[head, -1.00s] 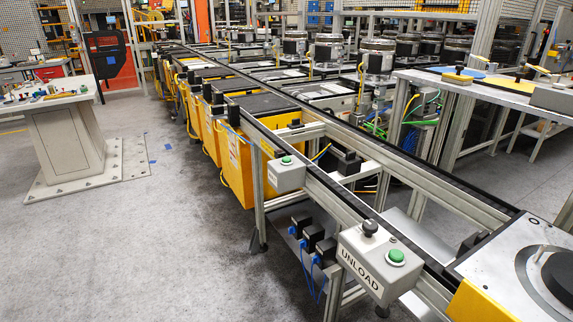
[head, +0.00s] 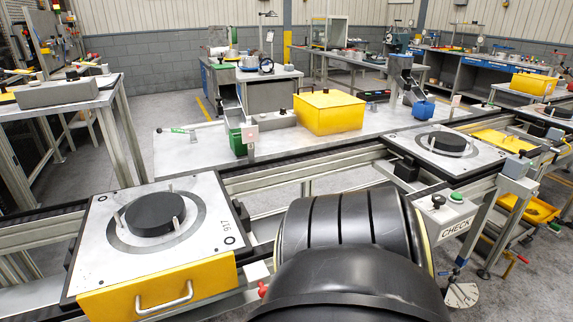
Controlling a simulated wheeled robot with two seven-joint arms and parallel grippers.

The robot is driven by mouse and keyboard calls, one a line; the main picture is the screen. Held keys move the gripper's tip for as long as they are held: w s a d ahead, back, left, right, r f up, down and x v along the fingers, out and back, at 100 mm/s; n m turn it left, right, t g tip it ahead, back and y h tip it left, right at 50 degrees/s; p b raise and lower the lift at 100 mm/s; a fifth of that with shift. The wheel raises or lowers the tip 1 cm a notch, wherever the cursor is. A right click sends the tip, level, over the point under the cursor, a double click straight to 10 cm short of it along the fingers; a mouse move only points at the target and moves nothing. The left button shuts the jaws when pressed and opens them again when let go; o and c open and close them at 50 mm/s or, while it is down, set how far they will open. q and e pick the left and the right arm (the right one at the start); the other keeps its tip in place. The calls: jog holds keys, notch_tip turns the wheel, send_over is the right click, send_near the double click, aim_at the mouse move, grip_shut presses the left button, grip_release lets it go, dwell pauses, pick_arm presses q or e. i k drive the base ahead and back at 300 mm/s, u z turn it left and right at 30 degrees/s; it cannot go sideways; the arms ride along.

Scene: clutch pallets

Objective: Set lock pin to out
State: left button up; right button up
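I cannot identify the lock pin for certain. A small red knob (head: 263,290) shows at the conveyor's near side, right of the near pallet (head: 100,262), partly beside my black arm. That pallet has a metal top, a yellow front with a handle, and a black disc (head: 155,213) between small upright pins. A second pallet (head: 480,160) with a black disc sits farther right on the conveyor. A quadrant plate with a lever (head: 462,294) hangs below the CHECK box. Neither gripper is in view; a large black link of my arm fills the bottom middle.
The CHECK box (head: 455,222) with black and green buttons is on the conveyor's near side. A yellow box (head: 329,112) stands on the table behind the conveyor. A yellow tray (head: 533,208) sits low at the right. My arm hides part of the conveyor.

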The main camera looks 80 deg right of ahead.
aim_at(261, 292)
jog(key=z, duration=2.3)
